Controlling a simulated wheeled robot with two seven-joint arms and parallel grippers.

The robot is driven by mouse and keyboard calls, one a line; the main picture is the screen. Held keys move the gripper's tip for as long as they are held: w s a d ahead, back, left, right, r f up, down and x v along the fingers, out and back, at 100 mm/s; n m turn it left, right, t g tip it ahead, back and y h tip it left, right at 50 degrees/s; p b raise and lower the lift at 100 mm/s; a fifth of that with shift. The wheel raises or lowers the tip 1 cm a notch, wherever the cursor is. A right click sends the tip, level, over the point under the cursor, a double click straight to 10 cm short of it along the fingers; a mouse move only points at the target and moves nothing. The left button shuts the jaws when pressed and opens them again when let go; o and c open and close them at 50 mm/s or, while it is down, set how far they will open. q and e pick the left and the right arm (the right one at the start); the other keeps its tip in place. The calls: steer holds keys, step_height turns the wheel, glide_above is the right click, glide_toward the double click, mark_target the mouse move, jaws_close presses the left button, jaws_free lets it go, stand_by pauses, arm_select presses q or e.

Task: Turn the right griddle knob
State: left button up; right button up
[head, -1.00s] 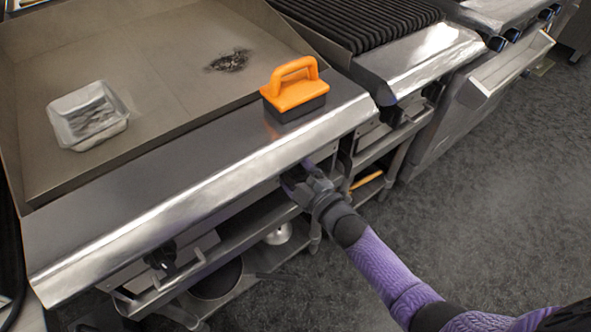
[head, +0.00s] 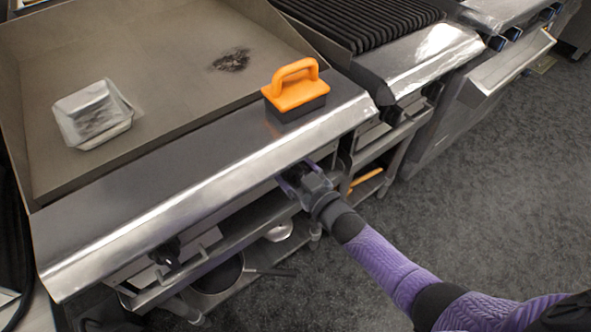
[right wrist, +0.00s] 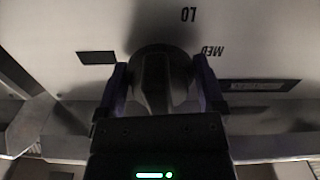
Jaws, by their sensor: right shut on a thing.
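The griddle (head: 180,85) has a sloped steel front edge, with its control panel underneath. A black left knob (head: 166,252) shows on that panel at the lower left. My right gripper (head: 297,180) is under the front edge at the panel's right end. In the right wrist view, the dark right knob (right wrist: 160,75) sits between the two purple fingers of my right gripper (right wrist: 163,88), which are shut on it. "LO" and "MED" markings show upside down on the panel around the knob. In the head view the right knob is hidden by the gripper and the overhang. My left gripper is not in view.
An orange-handled scrubber (head: 296,88) stands on the griddle's front ledge. A shelf with pans (head: 215,275) is below. A charbroiler (head: 365,22) stands to the right. The floor (head: 500,190) is clear.

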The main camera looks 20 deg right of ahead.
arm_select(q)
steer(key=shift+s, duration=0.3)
arm_select(e)
steer(key=shift+m, duration=0.6)
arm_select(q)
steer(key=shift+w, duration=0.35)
arm_select(e)
steer(key=o, duration=1)
steer(key=shift+c, duration=0.2)
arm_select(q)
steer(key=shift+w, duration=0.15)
